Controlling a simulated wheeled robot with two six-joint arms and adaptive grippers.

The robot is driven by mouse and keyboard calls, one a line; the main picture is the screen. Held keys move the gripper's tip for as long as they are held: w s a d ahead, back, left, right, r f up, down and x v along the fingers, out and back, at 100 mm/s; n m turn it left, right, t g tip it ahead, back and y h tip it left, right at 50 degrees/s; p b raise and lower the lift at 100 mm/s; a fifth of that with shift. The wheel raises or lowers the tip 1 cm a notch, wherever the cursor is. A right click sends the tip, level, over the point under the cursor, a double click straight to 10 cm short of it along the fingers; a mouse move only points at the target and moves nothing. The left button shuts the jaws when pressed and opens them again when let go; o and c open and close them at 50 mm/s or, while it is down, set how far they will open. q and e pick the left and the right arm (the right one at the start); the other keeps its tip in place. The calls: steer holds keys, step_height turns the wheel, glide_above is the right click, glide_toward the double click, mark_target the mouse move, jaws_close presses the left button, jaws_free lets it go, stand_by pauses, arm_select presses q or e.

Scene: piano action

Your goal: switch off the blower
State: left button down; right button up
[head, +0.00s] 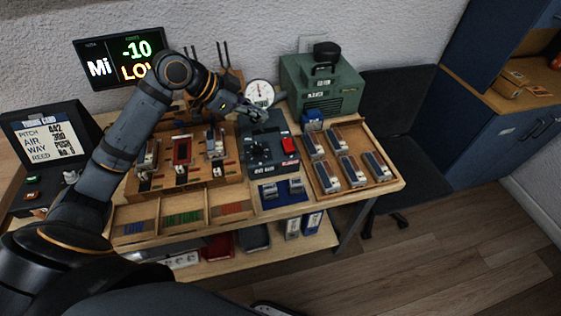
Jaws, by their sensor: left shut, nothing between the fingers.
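A green box-shaped machine with a dark handle and a front grille, which looks like the blower (345,101), stands at the back right of the bench. In front of it sits a dark control box (262,167) with a round black knob (254,149) and a red switch (289,145). I cannot tell the switch's position. My left gripper (264,114) is shut and empty, above the back edge of the control box, apart from the red switch and just below a round white gauge (260,93). My right gripper is not in view.
A wooden tray (389,181) with several small blocks lies right of the control box. A wooden rack (205,193) with similar blocks is on the left. A display (119,58) reads "Mi -10 LO". A dark chair (400,105) stands right of the bench.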

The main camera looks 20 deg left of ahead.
arm_select(q)
steer(key=shift+s+a+r+b, duration=0.2)
steer(key=shift+s+r+b, duration=0.1)
steer(key=shift+b, duration=0.4)
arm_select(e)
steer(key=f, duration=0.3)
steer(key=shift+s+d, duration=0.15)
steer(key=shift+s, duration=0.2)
arm_select(q)
steer(key=shift+f, duration=0.1)
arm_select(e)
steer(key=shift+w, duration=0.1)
arm_select(q)
steer(key=p, duration=0.2)
glide_above(291, 140)
steer(key=s+a, duration=0.2)
steer(key=s, duration=0.1)
steer(key=f, duration=0.6)
steer(key=shift+w+f, duration=0.25)
steer(key=shift+f, duration=0.1)
steer(key=f, duration=0.2)
steer(key=shift+w+f, duration=0.2)
steer(key=shift+f, duration=0.2)
steer(key=shift+a+f, duration=0.1)
steer(key=shift+f, duration=0.65)
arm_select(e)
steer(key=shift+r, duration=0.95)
